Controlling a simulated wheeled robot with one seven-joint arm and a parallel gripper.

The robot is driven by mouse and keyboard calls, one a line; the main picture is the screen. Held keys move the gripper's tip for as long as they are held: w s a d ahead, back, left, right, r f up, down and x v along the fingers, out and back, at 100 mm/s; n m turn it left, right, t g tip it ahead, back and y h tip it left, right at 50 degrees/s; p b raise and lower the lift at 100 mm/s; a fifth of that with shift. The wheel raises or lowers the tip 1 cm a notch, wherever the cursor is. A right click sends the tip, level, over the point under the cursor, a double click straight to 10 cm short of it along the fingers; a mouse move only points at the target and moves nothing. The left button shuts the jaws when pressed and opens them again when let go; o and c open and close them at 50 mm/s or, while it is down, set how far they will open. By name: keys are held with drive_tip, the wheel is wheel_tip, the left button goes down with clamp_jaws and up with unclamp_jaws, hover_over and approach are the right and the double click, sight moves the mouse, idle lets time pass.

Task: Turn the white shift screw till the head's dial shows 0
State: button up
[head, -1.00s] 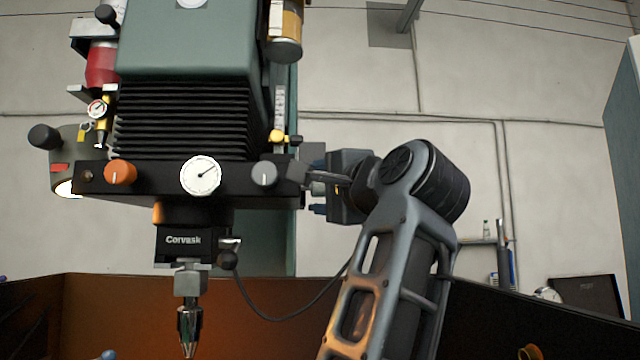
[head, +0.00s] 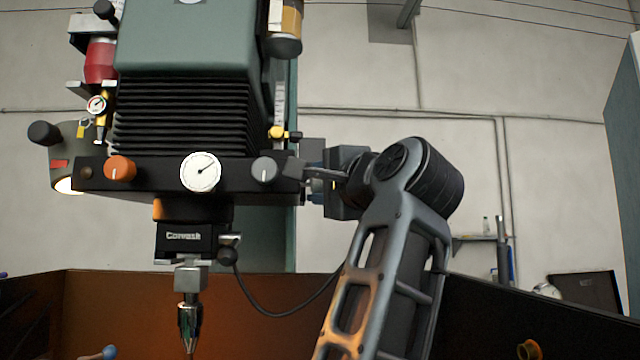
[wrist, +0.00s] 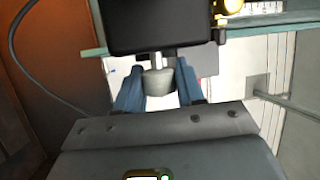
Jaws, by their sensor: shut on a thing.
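The machine head's white dial (head: 200,172) faces me in the head view; its dark needle points to the upper right, and its figures are too small to read. My gripper (wrist: 160,92) is at the right side of the head's black block (head: 145,185). Its blue fingers stand on either side of a pale grey-white, tapered screw (wrist: 158,80) and are shut on it. The screw's thin shaft runs into the black block in the wrist view. In the head view the jaws' contact with the screw is small and hard to make out.
An orange knob (head: 119,169) and a grey knob (head: 264,170) flank the dial on the block's front. Below hang the Corvask unit (head: 185,238) and a pointed metal chuck (head: 190,318). A black cable (head: 285,318) loops below the block. A brown wall (head: 100,310) stands low behind.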

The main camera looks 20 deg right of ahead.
drive_tip(key=shift+f+b, duration=0.25)
drive_tip(key=shift+b, duration=0.1)
